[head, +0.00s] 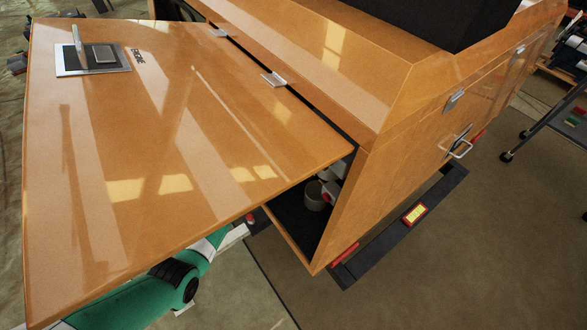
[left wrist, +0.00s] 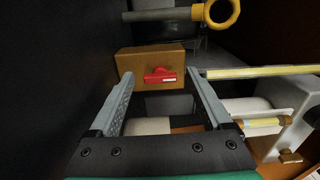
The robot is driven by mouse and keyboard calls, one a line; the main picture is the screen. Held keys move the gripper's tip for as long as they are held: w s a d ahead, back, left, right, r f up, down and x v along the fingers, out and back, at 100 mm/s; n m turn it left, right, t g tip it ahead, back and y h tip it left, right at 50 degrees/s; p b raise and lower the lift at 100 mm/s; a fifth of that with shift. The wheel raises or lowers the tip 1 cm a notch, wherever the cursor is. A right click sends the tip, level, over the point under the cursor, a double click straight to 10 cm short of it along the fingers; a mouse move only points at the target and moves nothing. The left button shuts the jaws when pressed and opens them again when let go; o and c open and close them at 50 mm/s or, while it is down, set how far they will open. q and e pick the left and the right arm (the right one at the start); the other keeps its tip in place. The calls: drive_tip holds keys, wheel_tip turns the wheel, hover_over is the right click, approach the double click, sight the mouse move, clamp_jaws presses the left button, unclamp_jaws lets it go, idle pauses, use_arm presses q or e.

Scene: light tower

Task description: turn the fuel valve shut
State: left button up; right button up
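The fuel valve's red handle (left wrist: 160,75) shows in the left wrist view on the front of a tan-brown block, lying nearly level. My left gripper (left wrist: 160,84) is open, its two grey fingers pointing toward the block, one on each side of the handle. The handle appears between the fingertips with space on both sides; whether the fingers reach as deep as the handle I cannot tell. In the head view my green left arm lies under the raised orange door, which hides the gripper and valve. My right gripper is in neither view.
The open orange door (head: 150,150) covers the left side of the head view. Inside the compartment, a yellow ring-ended rod (left wrist: 215,12) is above the block. A yellow bar (left wrist: 260,71) and a white part (left wrist: 290,105) are at right. A dark wall stands close at left.

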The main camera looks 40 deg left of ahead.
use_arm(q)
drive_tip(key=shift+s+a, duration=0.1)
drive_tip(key=shift+s, duration=0.1)
drive_tip(key=s+p, duration=0.1)
drive_tip(key=s, duration=0.2)
drive_tip(key=s+a+p, duration=0.1)
drive_tip(key=s+p, duration=0.1)
drive_tip(key=s, duration=0.2)
drive_tip(key=s+p, duration=0.1)
drive_tip(key=s, duration=0.2)
drive_tip(key=shift+s+a, duration=0.3)
drive_tip(key=shift+s, duration=0.25)
